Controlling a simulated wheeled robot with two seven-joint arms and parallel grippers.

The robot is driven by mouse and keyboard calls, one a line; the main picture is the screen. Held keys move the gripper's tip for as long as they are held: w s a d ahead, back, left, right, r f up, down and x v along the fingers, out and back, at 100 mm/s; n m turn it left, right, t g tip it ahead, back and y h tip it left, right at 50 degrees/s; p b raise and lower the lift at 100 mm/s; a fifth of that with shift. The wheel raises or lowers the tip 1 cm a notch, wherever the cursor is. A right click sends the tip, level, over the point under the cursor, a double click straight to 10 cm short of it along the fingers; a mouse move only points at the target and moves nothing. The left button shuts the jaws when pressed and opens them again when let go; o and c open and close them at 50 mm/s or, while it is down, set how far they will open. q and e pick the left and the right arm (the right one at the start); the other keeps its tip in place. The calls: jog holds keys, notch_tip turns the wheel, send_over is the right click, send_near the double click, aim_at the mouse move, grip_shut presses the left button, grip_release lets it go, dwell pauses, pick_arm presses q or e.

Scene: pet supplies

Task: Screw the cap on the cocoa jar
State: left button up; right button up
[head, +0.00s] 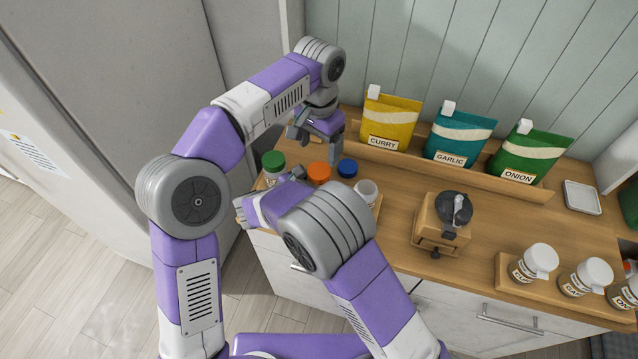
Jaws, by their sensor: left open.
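No label here reads as cocoa, so I cannot tell which jar is the cocoa jar. On the counter's left stand a green-capped jar (274,161), an orange cap (318,172), a blue cap (347,168) and a pale round jar top (367,188). My arms hide much of what lies under them. My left gripper (316,133) is open and points down, just behind and above the green and orange caps, with nothing seen between its fingers. My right gripper (243,211) is in front of the green-capped jar, mostly hidden by its own arm; its jaws cannot be judged.
Curry (390,120), garlic (459,137) and onion (530,155) pouches stand in a wooden rack at the back. A wooden stand with a dark-topped device (440,218) is mid-counter. White-capped jars (534,262) stand on a tray at right. A small white dish (582,197) lies behind.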

aim_at(319, 170)
grip_shut()
pick_arm(q)
jog(key=shift+f, duration=0.2)
jog(key=shift+d, duration=0.1)
jog(key=shift+r, duration=0.2)
jog(key=shift+f, duration=0.1)
dwell(0.3)
jog(key=shift+f, duration=3.95)
jog(key=shift+c, duration=0.3)
